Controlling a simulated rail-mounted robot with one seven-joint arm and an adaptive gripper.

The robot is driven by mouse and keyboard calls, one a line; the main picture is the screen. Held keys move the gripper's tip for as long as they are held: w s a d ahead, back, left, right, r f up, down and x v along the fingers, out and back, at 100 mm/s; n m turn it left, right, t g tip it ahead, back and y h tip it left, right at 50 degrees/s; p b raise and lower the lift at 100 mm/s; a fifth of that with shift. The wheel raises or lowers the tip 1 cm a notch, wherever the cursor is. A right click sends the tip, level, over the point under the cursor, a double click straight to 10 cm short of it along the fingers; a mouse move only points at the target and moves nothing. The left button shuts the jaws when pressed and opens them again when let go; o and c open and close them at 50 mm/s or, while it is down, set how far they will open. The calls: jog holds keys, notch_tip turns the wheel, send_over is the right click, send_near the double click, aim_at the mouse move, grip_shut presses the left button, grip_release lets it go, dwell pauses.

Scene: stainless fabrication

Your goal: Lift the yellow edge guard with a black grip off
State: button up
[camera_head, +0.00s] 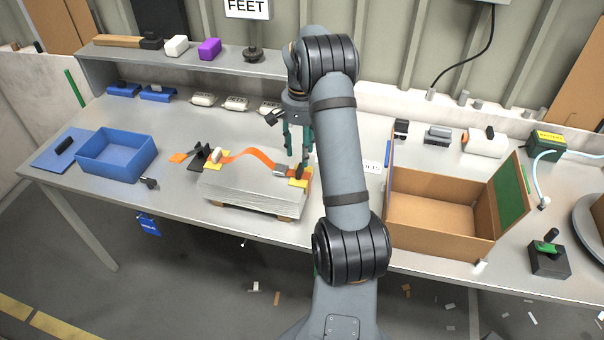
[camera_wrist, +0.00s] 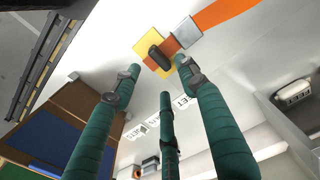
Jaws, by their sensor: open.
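The yellow edge guard with a black grip (camera_head: 292,182) sits at the right end of a stack of metal sheets (camera_head: 245,188). It also shows in the wrist view (camera_wrist: 146,49), its dark grip (camera_wrist: 159,58) standing on the yellow plate. An orange strap (camera_head: 262,155) runs across the stack to a metal buckle (camera_head: 280,171) beside this guard; the strap also shows at the wrist (camera_wrist: 225,12). My gripper (camera_head: 296,158) has its green fingers spread and empty, pointing down just above the guard. At the wrist, the fingertips (camera_wrist: 157,78) are around the grip's near side; contact is not visible.
A second yellow guard (camera_head: 213,165) with a pale grip is at the stack's left end. A blue bin (camera_head: 118,153) stands left, an open cardboard box (camera_head: 440,212) right. A shelf (camera_head: 200,62) runs behind.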

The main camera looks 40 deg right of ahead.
aim_at(301, 168)
jog(key=shift+s+a+f+p, duration=0.15)
jog(key=shift+f+p, duration=0.25)
jog(key=shift+f, duration=0.25)
notch_tip(301, 168, down, 4)
jog(key=shift+f+p, duration=0.15)
jog(key=shift+p, duration=0.6)
jog(key=shift+c, duration=1.4)
jog(key=c, duration=0.8)
grip_shut()
